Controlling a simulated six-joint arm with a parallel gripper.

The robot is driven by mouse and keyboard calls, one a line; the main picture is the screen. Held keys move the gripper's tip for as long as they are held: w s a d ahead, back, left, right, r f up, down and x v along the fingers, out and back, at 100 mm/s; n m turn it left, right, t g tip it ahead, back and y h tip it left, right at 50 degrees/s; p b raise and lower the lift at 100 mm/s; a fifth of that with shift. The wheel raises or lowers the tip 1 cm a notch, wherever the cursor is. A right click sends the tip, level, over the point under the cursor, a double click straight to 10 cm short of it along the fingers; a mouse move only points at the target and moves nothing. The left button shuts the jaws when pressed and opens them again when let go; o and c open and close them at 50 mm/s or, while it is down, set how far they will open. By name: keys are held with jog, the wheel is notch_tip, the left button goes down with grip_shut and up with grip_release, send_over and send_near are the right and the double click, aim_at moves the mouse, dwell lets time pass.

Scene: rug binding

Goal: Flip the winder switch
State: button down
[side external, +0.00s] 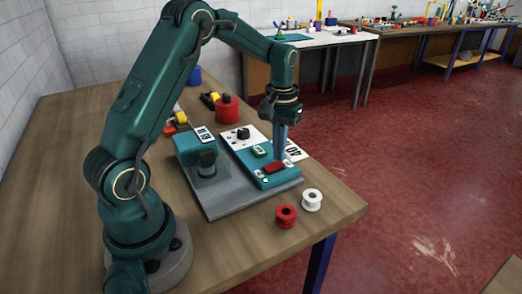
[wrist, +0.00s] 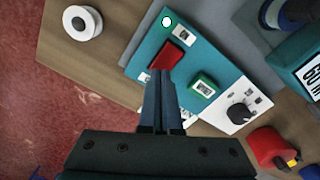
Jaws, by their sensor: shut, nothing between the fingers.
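A teal control panel (side external: 284,181) lies on a grey baseplate on the bench; it also shows in the wrist view (wrist: 150,52). It carries a red rocker switch (side external: 273,167), clear in the wrist view (wrist: 172,56), and a smaller green-framed switch (side external: 260,151), also in the wrist view (wrist: 202,87). I cannot read which one is marked as the winder switch. My gripper (side external: 280,157) points down over the panel, shut and empty. In the wrist view its fingertips (wrist: 160,76) appear just beside the red switch; contact cannot be told.
A black knob (wrist: 240,113) sits on a white plate at the panel's end. A teal box (side external: 190,148) stands left of the panel. A red spool (side external: 286,216) and white spool (side external: 312,200) stand near the bench edge. A red container (side external: 228,108) is behind.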

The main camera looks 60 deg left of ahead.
aim_at(279, 163)
jog(key=shift+f, duration=0.55)
jog(key=shift+r, duration=3.55)
